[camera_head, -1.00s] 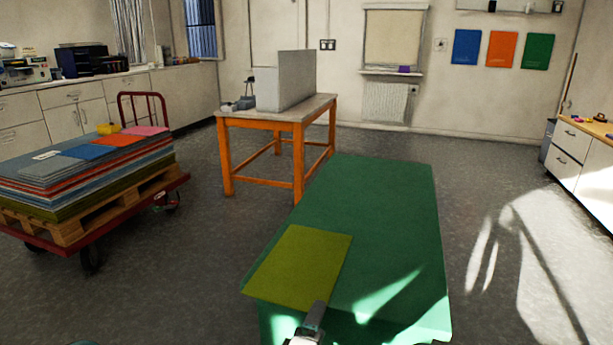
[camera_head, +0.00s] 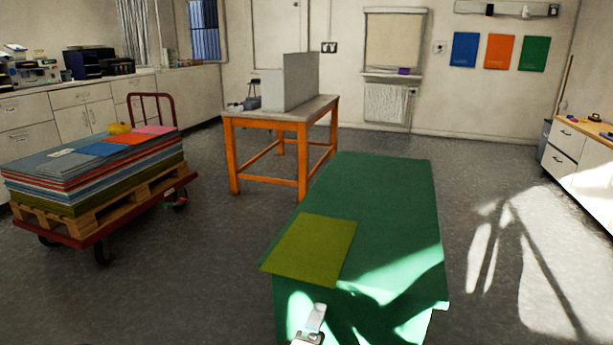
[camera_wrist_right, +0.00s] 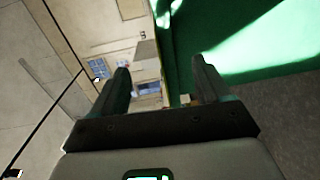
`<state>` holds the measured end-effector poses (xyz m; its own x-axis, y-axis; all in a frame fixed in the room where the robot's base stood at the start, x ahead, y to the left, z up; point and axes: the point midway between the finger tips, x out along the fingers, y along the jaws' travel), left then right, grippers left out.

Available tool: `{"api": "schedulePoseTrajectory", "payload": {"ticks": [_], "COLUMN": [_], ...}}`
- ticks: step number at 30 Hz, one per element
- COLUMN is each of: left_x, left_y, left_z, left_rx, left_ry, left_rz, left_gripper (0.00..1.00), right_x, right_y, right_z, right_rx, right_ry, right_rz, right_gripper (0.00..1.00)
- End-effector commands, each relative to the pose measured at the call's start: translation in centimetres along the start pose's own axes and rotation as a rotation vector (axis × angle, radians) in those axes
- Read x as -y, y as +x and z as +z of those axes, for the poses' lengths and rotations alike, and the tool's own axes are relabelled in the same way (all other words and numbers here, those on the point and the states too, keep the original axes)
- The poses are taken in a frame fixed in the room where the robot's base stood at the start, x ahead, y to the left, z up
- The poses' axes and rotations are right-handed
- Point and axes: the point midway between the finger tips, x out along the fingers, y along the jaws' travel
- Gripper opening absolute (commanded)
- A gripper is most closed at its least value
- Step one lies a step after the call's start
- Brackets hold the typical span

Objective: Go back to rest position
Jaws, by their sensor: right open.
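My right gripper (camera_head: 317,318) is at the bottom of the head view, in front of the near edge of the green table (camera_head: 385,200). In the right wrist view the two fingers of my right gripper (camera_wrist_right: 162,82) stand apart with nothing between them. An olive-green sheet (camera_head: 310,247) lies flat on the near left corner of the table, apart from the gripper. My left gripper does not show in these views.
A red cart (camera_head: 120,222) with a pallet and stacked coloured sheets stands at the left. An orange-legged table (camera_head: 232,160) with a grey panel (camera_head: 291,82) stands behind. Grey floor (camera_head: 490,170) is clear right of the green table.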

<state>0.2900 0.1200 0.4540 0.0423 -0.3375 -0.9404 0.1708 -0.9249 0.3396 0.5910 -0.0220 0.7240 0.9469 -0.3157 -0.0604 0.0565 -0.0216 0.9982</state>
Motion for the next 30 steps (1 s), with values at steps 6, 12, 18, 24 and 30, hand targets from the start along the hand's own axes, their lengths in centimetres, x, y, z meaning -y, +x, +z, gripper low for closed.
{"api": "schedulePoseTrajectory", "payload": {"ticks": [6, 12, 18, 24, 30], "left_x": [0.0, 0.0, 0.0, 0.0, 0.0], "left_y": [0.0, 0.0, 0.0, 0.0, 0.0], "left_z": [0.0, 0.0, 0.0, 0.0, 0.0], "left_rx": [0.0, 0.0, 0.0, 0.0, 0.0], "left_ry": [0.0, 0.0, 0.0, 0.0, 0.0], "left_rz": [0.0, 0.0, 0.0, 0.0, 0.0], "left_gripper": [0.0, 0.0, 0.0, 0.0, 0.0], "right_x": [0.6, 2.4, 6.0, 14.9, 25.2], "right_y": [1.3, 4.0, 5.7, 4.2, -6.3], "right_z": [1.6, 6.3, 12.6, 19.2, 21.3], "right_rx": [0.035, 0.13, 0.195, 0.146, 0.168], "right_ry": [-0.001, -0.01, -0.061, 0.082, 0.636], "right_rz": [-0.012, -0.049, -0.127, -0.385, -0.905], "right_gripper": [0.77, 0.77, 0.77, 0.77, 0.77]}}
